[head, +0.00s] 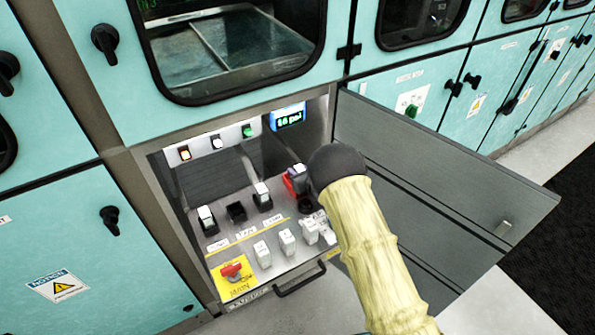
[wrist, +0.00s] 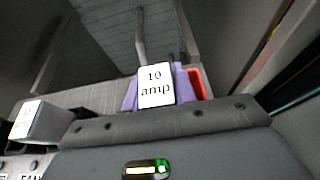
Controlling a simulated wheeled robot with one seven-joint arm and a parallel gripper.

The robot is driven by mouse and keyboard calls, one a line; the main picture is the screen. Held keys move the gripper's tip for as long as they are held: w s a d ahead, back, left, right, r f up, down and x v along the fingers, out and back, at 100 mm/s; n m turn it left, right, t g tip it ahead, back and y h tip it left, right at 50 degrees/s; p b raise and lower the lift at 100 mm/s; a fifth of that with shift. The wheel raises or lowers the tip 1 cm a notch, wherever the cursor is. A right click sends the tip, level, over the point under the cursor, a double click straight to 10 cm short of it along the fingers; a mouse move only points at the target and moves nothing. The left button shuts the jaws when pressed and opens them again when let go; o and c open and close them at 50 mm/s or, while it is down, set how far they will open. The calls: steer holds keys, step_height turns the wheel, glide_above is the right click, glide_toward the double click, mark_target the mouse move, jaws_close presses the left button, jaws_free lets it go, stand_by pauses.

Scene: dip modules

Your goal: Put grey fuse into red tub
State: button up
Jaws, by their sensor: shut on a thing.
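The grey fuse, topped with a white "10 amp" label (wrist: 156,86), sits between the purple pads of my gripper (wrist: 156,98) in the wrist view. The gripper is shut on it. The red tub (wrist: 201,86) shows as a red strip just right of and behind the right pad. In the head view the fuse's pale top (head: 298,169) is at the red tub (head: 288,186), left of my dark wrist. The fuse's lower end is hidden, so I cannot tell how deep it sits. Most of the gripper is hidden there.
A dark empty socket (head: 236,212) lies left of the tub, between sockets holding white-topped modules (head: 207,220) (head: 262,196). Several pale modules (head: 287,241) stand along the front. A red stop button (head: 231,270) is at front left. The open grey door (head: 430,190) bounds the right.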

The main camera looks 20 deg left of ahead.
steer(key=o, duration=1)
steer(key=shift+w+d+f, duration=0.1)
steer(key=v, duration=1.2)
steer(key=shift+w+r, duration=0.1)
steer(key=shift+r, duration=0.1)
